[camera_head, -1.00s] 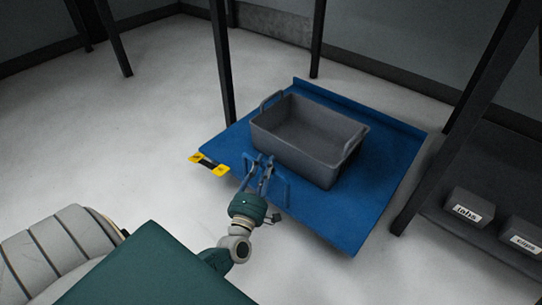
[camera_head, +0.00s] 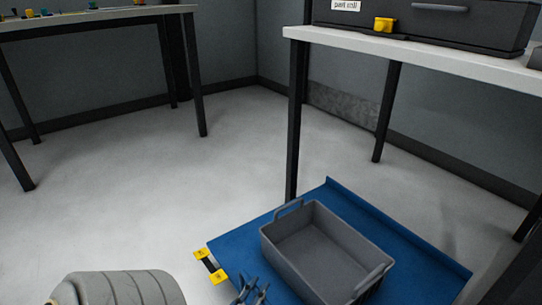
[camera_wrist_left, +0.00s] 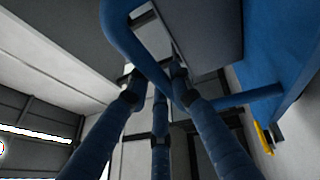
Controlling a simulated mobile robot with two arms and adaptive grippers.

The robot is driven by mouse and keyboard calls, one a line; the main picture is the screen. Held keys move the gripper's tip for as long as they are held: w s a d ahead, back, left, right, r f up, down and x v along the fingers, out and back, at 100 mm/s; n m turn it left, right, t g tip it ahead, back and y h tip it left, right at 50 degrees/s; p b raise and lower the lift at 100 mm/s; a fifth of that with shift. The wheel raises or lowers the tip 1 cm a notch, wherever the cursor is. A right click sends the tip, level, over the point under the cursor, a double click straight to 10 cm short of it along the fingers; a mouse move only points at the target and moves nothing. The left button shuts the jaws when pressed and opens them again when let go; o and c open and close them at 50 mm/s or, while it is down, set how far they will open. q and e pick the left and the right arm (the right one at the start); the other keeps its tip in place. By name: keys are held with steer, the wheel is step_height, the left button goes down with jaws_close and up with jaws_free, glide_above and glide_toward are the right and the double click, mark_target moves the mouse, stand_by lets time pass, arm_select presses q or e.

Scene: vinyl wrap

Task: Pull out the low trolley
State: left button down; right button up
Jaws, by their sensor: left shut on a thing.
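The low trolley (camera_head: 410,252) is a flat blue platform at the lower right of the head view. A grey open bin (camera_head: 288,252) with two raised handles stands on it. My left gripper (camera_head: 250,292) is at the trolley's near edge, partly cut off by the frame. In the left wrist view, the blue fingers of my left gripper (camera_wrist_left: 155,85) are shut on the trolley's blue tubular handle (camera_wrist_left: 255,95). The trolley's blue side (camera_wrist_left: 268,45) rises at the right there. My right gripper is not in view.
A yellow-and-black piece (camera_head: 210,266) is at the trolley's left corner. A table leg (camera_head: 295,135) stands close beside the trolley's left edge. The white-topped table (camera_head: 420,57) carries a dark drawer unit (camera_head: 440,22). Open floor (camera_head: 150,190) lies to the left.

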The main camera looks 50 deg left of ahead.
arm_select(q)
steer(key=shift+s+d, duration=0.1)
steer(key=shift+s, duration=0.55)
steer(key=c, duration=1.5)
jaws_free()
steer(key=shift+r, duration=0.1)
